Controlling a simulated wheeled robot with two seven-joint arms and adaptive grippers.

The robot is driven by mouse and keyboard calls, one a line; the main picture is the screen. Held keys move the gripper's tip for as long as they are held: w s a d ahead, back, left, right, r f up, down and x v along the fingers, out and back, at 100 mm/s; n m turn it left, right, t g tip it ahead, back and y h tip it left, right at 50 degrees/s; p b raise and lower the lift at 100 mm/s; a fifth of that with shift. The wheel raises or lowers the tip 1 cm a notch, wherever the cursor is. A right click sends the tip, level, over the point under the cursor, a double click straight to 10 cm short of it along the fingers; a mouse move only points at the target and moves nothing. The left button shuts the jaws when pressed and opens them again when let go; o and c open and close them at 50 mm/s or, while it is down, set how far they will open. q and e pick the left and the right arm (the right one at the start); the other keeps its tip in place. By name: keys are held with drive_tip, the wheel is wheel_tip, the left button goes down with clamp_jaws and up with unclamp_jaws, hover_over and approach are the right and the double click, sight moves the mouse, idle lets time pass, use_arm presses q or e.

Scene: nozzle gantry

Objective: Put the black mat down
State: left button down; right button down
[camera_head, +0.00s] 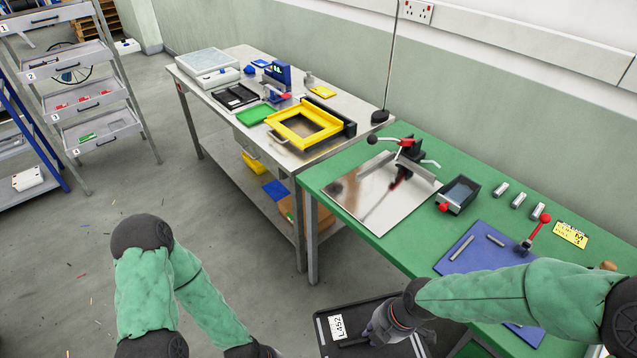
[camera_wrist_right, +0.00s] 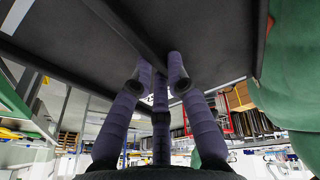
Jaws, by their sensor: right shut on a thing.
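The black mat (camera_head: 364,313) is a dark flat panel with a light rim and a white label reading L452. It is at the bottom of the head view, in front of the green table, and cut off by the frame edge. My right gripper (camera_head: 385,332) is shut on a raised bar of the mat. In the right wrist view, the gripper's fingers (camera_wrist_right: 162,82) close around that bar, and the mat (camera_wrist_right: 215,45) fills the top of the picture. My left forearm shows at lower left, but its gripper is out of frame.
The green table (camera_head: 358,160) holds a metal plate (camera_head: 380,195), a dark box (camera_head: 458,194), a blue mat (camera_head: 475,250) and clamps. The steel table (camera_head: 222,95) behind it holds a yellow frame (camera_head: 303,124) and trays. Open grey floor (camera_head: 75,270) lies at left.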

sight(383, 302)
drive_tip(key=w+m, duration=0.1)
drive_tip(key=m, duration=0.1)
drive_tip(key=w+d+m+t, duration=0.1)
drive_tip(key=m, duration=0.1)
drive_tip(key=w+d+m, duration=0.1)
drive_tip(key=m, duration=0.1)
drive_tip(key=shift+w+f+t+h, duration=0.3)
drive_tip(key=shift+f+h, duration=0.05)
drive_tip(key=shift+h, duration=0.05)
drive_tip(key=w+m, duration=0.1)
drive_tip(key=m, duration=0.1)
drive_tip(key=w+d+m+h, duration=0.1)
drive_tip(key=w+m, duration=0.1)
drive_tip(key=shift+f+m+t, duration=0.2)
drive_tip(key=shift+m+t, duration=0.1)
drive_tip(key=w+m, duration=0.1)
drive_tip(key=m, duration=0.1)
drive_tip(key=w+m+h, duration=0.1)
drive_tip(key=shift+w+d+f+m, duration=0.15)
drive_tip(key=shift+w+d+m, duration=0.05)
drive_tip(key=shift+d+m, duration=0.2)
drive_tip(key=w+m, duration=0.1)
drive_tip(key=m, duration=0.1)
drive_tip(key=w+m+h, duration=0.1)
drive_tip(key=w+m, duration=0.1)
drive_tip(key=w+d+m, duration=0.1)
drive_tip(key=m, duration=0.1)
drive_tip(key=shift+w+f+m+h, duration=0.15)
drive_tip(key=shift+w+m+h, duration=0.15)
drive_tip(key=shift+w+h, duration=0.1)
